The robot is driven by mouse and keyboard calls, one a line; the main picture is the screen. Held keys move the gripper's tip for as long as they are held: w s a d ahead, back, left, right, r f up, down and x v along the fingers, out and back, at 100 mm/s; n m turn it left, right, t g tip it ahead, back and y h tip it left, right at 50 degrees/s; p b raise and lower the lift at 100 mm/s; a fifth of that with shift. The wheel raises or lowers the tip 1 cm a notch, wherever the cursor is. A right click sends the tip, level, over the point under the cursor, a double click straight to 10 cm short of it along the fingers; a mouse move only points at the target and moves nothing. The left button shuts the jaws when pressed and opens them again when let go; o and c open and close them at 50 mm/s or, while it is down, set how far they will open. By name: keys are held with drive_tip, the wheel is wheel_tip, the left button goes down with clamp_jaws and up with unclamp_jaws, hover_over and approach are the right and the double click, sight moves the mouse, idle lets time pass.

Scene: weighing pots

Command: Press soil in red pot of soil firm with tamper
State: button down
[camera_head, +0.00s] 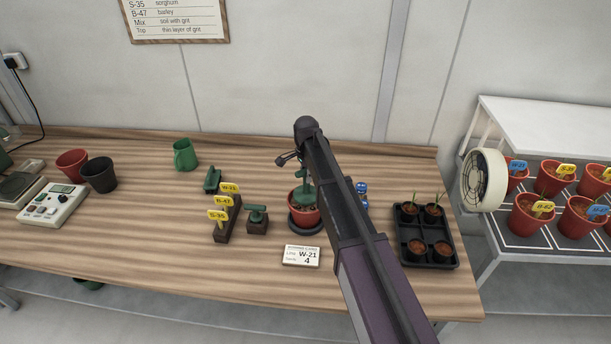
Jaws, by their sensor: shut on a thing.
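The red pot of soil (305,217) stands upright on a dark round saucer (308,230) near the middle of the wooden bench. The green tamper (304,196) is over the pot, its lower end at or just above the brown soil; I cannot tell whether it touches. My gripper (306,170) is above the pot and shut on the tamper's upper part. My own arm link comes in from the lower right and hides part of the gripper and the bench behind it.
Left of the pot are a dark block with yellow tags (228,212) and a green-topped dark block (257,217). A card (301,257) lies in front. A black tray (447,256) with small pots and a fan (483,180) stand right. The left-front bench is clear.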

drive_tip(key=shift+r, duration=0.1)
drive_tip(key=shift+r+p, duration=1.95)
drive_tip(key=shift+p, duration=0.1)
